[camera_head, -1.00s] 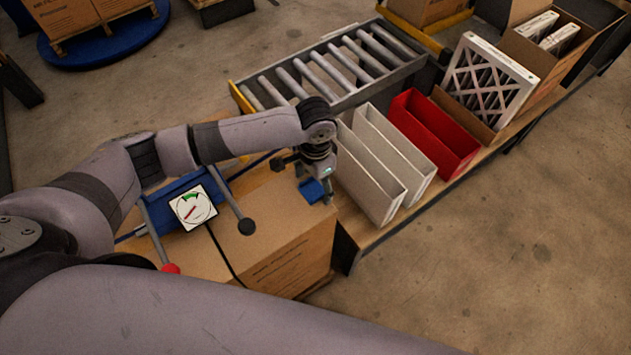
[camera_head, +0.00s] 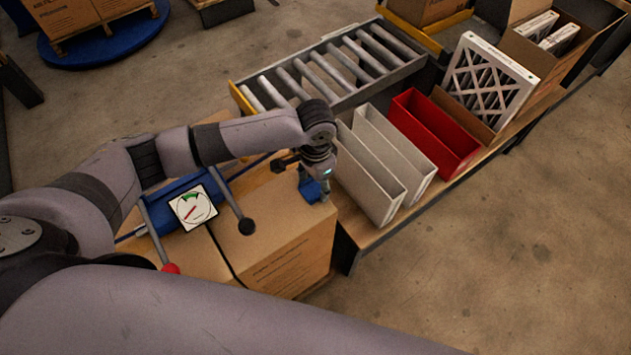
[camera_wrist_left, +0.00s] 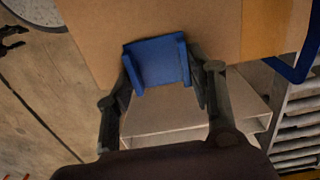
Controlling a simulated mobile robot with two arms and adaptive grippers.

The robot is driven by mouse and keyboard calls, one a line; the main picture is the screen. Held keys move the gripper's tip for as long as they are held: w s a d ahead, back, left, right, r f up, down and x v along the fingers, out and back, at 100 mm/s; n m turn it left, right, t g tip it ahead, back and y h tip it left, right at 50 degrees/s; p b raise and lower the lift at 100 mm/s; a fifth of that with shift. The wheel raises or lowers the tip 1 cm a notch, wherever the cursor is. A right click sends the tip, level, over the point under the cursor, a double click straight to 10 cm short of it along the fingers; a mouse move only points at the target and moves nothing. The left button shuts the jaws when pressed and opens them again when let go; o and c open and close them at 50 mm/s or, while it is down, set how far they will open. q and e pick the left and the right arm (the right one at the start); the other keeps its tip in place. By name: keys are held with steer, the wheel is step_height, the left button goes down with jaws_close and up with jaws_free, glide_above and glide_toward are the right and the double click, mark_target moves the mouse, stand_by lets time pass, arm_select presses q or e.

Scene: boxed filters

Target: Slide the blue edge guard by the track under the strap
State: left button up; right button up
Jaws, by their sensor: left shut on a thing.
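The blue edge guard (camera_head: 309,190) is a small angled piece at the carton's right-hand top edge, near its far corner. My left gripper (camera_head: 316,196) is shut on it, with a finger on each side in the left wrist view, where the guard (camera_wrist_left: 157,62) lies against the carton face in the picture. I cannot tell whether it touches the carton. The brown carton (camera_head: 285,225) stands below the gripper. A thin dark strap (camera_head: 222,252) crosses its top, to the left of and apart from the guard.
A blue strapping tool with a dial (camera_head: 193,207) and lever handles sits on the carton left of the strap. White sleeves (camera_head: 372,180) and a red bin (camera_head: 433,135) stand close right of the gripper. A roller track (camera_head: 330,72) runs behind.

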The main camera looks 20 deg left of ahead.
mark_target(285, 151)
arm_select(q)
steer(key=shift+c, duration=1.2)
steer(key=shift+w+a, duration=0.95)
steer(key=shift+a, duration=0.25)
steer(key=shift+w+a, duration=0.95)
steer(key=shift+a, duration=0.25)
steer(key=shift+w+a+p, duration=0.2)
steer(key=shift+w+a, duration=0.7)
steer(key=shift+a, duration=0.3)
steer(key=shift+w+a+p, duration=0.15)
steer(key=shift+w+a, duration=0.75)
steer(key=shift+a, duration=0.25)
steer(key=shift+w+a, duration=0.1)
steer(key=shift+w+a, duration=0.55)
steer(key=shift+a, duration=0.15)
steer(key=o, duration=1.3)
steer(key=shift+c, duration=0.2)
